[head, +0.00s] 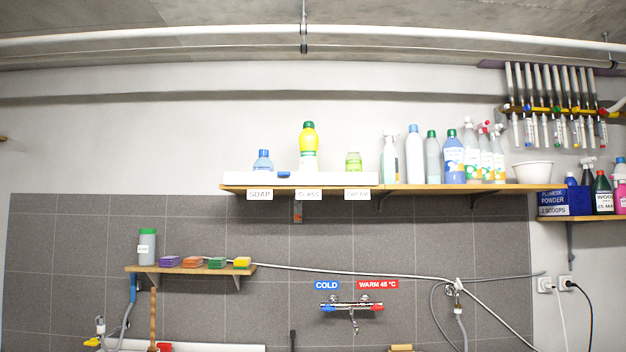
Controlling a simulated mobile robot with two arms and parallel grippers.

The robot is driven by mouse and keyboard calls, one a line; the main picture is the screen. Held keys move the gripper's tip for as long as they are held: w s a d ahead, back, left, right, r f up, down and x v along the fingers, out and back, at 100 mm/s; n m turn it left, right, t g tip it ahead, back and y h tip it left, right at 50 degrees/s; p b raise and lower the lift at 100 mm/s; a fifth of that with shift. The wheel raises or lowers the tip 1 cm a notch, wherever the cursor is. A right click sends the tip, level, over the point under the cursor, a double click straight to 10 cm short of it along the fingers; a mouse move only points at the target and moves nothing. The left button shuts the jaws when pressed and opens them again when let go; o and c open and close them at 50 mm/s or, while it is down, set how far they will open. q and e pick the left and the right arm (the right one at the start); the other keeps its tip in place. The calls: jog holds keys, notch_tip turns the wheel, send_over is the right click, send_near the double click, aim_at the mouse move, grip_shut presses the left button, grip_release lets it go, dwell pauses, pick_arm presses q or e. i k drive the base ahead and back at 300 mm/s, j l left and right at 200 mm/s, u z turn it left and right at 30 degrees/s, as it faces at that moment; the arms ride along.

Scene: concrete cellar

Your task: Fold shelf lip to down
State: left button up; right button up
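The shelf lip (330,179) is a white strip along the front left part of the long wooden shelf (430,187). It stands up and hides the bottoms of the bottles behind it. A small blue piece (283,174) sits at its top edge. Behind the lip are a blue-capped bottle (262,161), a tall yellow and white bottle with a green cap (309,140), and a green jar (353,162). Labels reading SOAP (260,195), GLASS (308,195) and one hard to read hang below the lip. Neither of my grippers is in view.
Several spray bottles and a white bowl (532,171) stand on the shelf's right part. A lower shelf (190,269) holds a grey bottle and coloured sponges. A tap (351,308) and hoses are below. The wall in front of the lip looks unobstructed.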

aim_at(279, 178)
jog(key=i+z, duration=0.2)
jog(key=i, duration=0.95)
jog(key=l, duration=0.1)
